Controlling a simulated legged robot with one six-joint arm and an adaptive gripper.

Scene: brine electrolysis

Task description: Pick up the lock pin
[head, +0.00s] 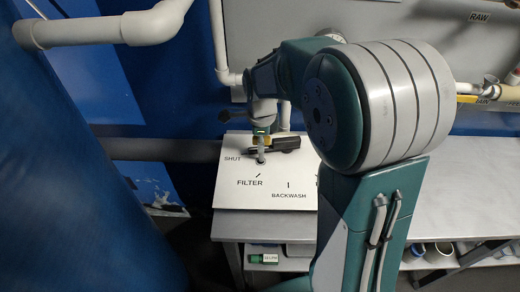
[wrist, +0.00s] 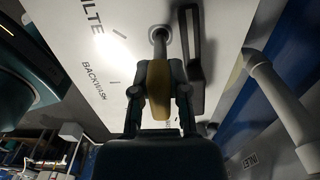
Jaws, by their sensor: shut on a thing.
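The lock pin shows in the wrist view as a yellow grip (wrist: 158,80) with a grey metal shank. My gripper (wrist: 159,92) is shut on the yellow grip, one finger on each side. The shank points to a round grey fitting (wrist: 159,34) on the white panel (head: 228,190); I cannot tell whether its tip is inside. In the head view my gripper (head: 263,127) is above the panel near the SHUT label, with a bit of the yellow grip (head: 262,140) visible below it.
A black lever handle (head: 286,144) lies right beside the pin and also shows in the wrist view (wrist: 191,60). White pipes (head: 150,22) run behind and at the left. A grey bench (head: 440,218) extends right, with cups (head: 437,252) underneath. A large blue surface fills the left.

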